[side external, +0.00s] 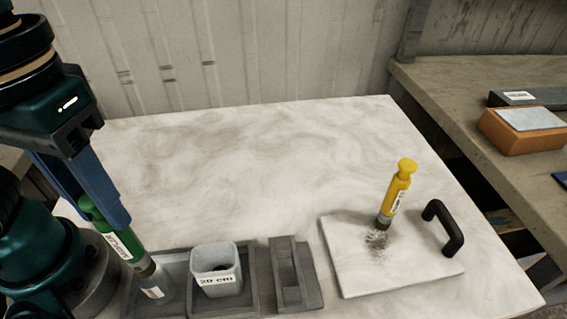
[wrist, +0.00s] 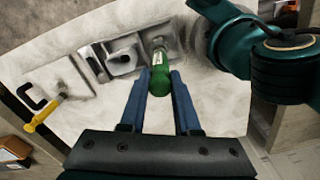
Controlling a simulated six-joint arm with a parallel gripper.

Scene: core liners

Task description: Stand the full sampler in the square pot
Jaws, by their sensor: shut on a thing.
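My gripper (side external: 104,212) has blue fingers and is shut on a green sampler (side external: 121,236) with a white label and a grey metal lower part. In the wrist view the green sampler (wrist: 160,80) is between the fingertips (wrist: 160,74). It leans slightly, and its lower end meets a pale labelled cylinder (side external: 158,286) in the grey tray; I cannot tell whether it is inside it. The square pot (side external: 216,262), whitish and labelled "20 cm", stands just right of that, open at the top. It also shows in the wrist view (wrist: 122,60). Whether the sampler is full is not visible.
A yellow sampler (side external: 397,190) stands tilted in dark soil on a pale board (side external: 345,255) with a black handle (side external: 444,226). A grey slotted block (side external: 290,275) sits right of the pot. The back of the marbled table (side external: 260,150) is clear.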

